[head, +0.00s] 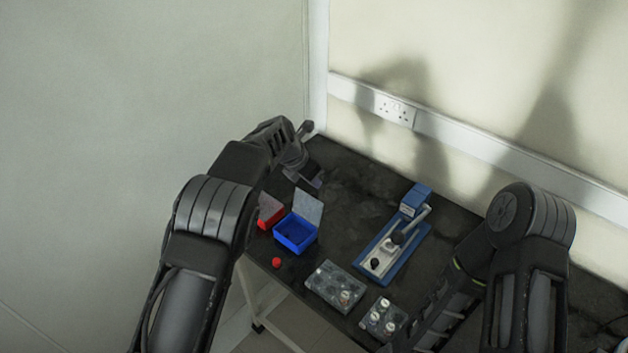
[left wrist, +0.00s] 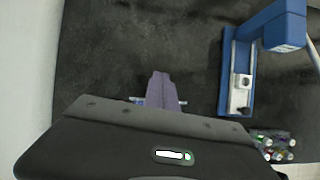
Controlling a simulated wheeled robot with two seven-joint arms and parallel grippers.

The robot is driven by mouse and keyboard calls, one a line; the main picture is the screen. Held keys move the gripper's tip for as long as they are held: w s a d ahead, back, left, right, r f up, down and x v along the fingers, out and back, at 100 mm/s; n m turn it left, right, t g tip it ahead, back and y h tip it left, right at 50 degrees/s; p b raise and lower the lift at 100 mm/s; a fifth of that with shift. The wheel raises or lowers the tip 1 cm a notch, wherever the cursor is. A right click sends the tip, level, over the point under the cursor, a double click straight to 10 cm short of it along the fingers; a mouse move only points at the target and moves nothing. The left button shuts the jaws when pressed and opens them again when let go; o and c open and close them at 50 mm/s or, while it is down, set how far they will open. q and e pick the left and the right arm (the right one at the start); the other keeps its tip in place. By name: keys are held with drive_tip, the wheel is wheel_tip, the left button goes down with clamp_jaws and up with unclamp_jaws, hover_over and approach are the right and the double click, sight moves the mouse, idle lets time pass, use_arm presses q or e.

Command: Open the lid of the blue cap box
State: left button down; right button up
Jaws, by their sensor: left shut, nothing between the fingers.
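The blue cap box (head: 296,235) stands on the dark table, left of the middle, in the head view. Its clear grey lid (head: 309,206) stands up at the back edge, and the blue inside shows from above. My left gripper (head: 318,180) is shut and empty, just behind and above the raised lid; whether it touches the lid I cannot tell.
A red box (head: 268,212) sits left of the blue one, and a red cap (head: 276,263) lies in front. A blue press (head: 392,250) stands to the right. Two clear racks (head: 336,286) (head: 383,318) with vials lie near the front edge. The wall bounds the table behind.

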use_arm(q)
drive_tip(key=b+v, duration=0.2)
drive_tip(key=v, duration=0.5)
drive_tip(key=shift+s+r, duration=0.15)
drive_tip(key=shift+r, duration=0.15)
drive_tip(key=shift+a, duration=0.15)
